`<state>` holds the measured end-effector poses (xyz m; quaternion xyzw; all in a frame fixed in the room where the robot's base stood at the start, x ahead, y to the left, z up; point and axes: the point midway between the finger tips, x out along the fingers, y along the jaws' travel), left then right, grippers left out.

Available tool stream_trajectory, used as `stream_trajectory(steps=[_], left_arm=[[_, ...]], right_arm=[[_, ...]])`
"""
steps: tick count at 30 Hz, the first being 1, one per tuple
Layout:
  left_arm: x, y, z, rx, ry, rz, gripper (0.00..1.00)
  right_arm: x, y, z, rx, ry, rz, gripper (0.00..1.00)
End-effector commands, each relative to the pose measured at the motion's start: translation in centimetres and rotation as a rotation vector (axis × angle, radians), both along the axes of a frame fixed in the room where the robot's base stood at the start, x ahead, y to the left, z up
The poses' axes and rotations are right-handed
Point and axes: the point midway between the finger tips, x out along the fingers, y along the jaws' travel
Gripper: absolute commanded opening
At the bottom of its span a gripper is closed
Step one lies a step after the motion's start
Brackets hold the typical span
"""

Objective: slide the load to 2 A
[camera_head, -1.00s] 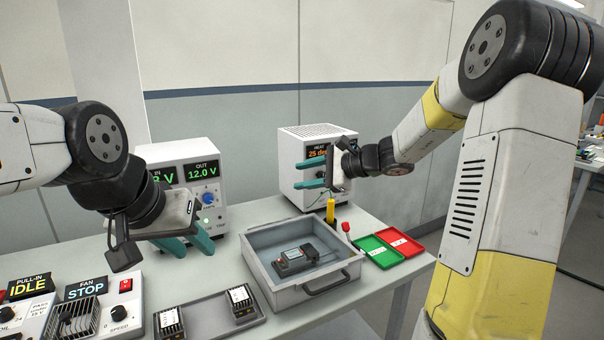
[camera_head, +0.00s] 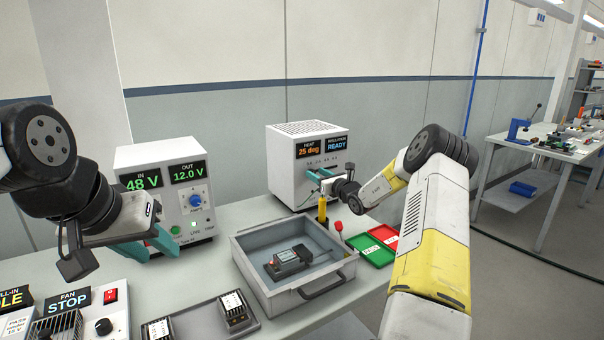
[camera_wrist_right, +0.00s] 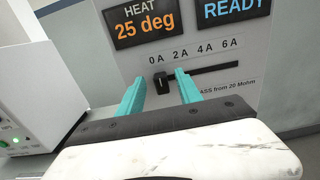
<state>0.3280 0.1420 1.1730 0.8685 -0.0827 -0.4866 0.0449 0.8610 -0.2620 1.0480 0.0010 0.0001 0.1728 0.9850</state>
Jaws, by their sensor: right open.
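The load slider has a dark knob (camera_wrist_right: 163,85) at the left end of its slot (camera_wrist_right: 220,71), under the 0 A mark. The 2 A mark (camera_wrist_right: 181,54) is just to its right. The slider is on the front of the white HEAT box (camera_head: 281,160). My right gripper (camera_wrist_right: 160,79) is open, with its teal fingers on either side of the knob; I cannot tell whether they touch it. In the head view, my right gripper (camera_head: 317,174) is at the box's front and hides the slider. My left gripper (camera_head: 152,245) is open and empty before the power supply.
The power supply (camera_head: 152,160) reads 48 V in and 12.0 V out. A grey tray (camera_head: 247,262) holding a dark module stands in front of the HEAT box. A yellow-handled tool (camera_head: 323,208) and green and red trays (camera_head: 370,250) are below my right arm.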

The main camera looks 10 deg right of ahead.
Motion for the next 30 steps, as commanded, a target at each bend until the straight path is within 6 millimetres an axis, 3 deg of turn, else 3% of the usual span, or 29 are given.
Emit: stream_trajectory(steps=[6, 14, 21, 30], left_arm=[[0.0, 0.0, 0.0, 0.000, 0.000, 0.000, 0.36], [0.0, 0.0, 0.0, 0.000, 0.000, 0.000, 0.36], [0.0, 0.0, 0.0, 0.000, 0.000, 0.000, 0.36], [0.0, 0.0, 0.0, 0.000, 0.000, 0.000, 0.36]], right_arm=[[1.8, 0.7, 0.0, -0.002, -0.002, 0.001, 0.42], [2.0, 0.7, 0.0, -0.002, -0.001, 0.001, 0.42], [2.0, 0.7, 0.0, -0.002, -0.001, 0.001, 0.00], [2.0, 0.7, 0.0, -0.002, -0.001, 0.001, 0.00]])
